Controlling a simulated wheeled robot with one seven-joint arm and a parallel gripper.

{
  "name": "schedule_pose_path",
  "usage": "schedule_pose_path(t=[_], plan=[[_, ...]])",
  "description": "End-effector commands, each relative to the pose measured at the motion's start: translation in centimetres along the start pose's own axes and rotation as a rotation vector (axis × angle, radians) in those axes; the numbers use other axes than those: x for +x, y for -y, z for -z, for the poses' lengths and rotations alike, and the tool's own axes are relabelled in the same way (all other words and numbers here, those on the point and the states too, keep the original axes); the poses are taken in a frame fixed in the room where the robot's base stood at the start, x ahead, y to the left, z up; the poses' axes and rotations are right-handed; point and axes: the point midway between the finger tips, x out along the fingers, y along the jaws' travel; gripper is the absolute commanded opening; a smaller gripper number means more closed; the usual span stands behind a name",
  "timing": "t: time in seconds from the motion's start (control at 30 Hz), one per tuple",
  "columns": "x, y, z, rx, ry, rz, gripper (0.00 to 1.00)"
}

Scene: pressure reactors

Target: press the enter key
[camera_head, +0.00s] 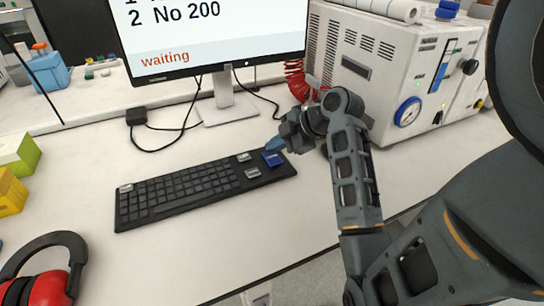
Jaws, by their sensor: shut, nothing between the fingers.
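A black keyboard (190,191) lies on the white bench below the monitor, running from lower left to upper right. It has a blue key (272,159) near its right end and several pale grey keys. I cannot read the labels on the keys. My gripper (272,146) is shut and empty, with its bluish fingertips pointing down at the blue key. The tips are at or just above that key; I cannot tell whether they touch it. My arm comes in from the right and covers the bench beyond the keyboard's right end.
A monitor (215,30) reading "waiting" stands behind the keyboard, with cables beside its stand (225,107). A white instrument (385,65) with a gauge is at the back right. Red ear muffs (45,285) and yellow-green boxes (15,170) lie left. The front bench is clear.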

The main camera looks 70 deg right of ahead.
Motion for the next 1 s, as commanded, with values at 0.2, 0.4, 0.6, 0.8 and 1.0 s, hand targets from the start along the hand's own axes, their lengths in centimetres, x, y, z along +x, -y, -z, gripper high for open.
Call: schedule_pose_path(t=[0.2, 0.4, 0.6, 0.8, 1.0], plan=[[0.14, 0.11, -0.09, 0.000, 0.000, 0.001, 0.00], [0.58, 0.45, -0.40, 0.000, 0.000, 0.001, 0.00], [0.58, 0.44, -0.42, 0.000, 0.000, 0.000, 0.00], [0.60, 0.45, -0.44, 0.000, 0.000, 0.000, 0.00], [0.74, 0.55, -0.54, 0.000, 0.000, 0.000, 0.00]])
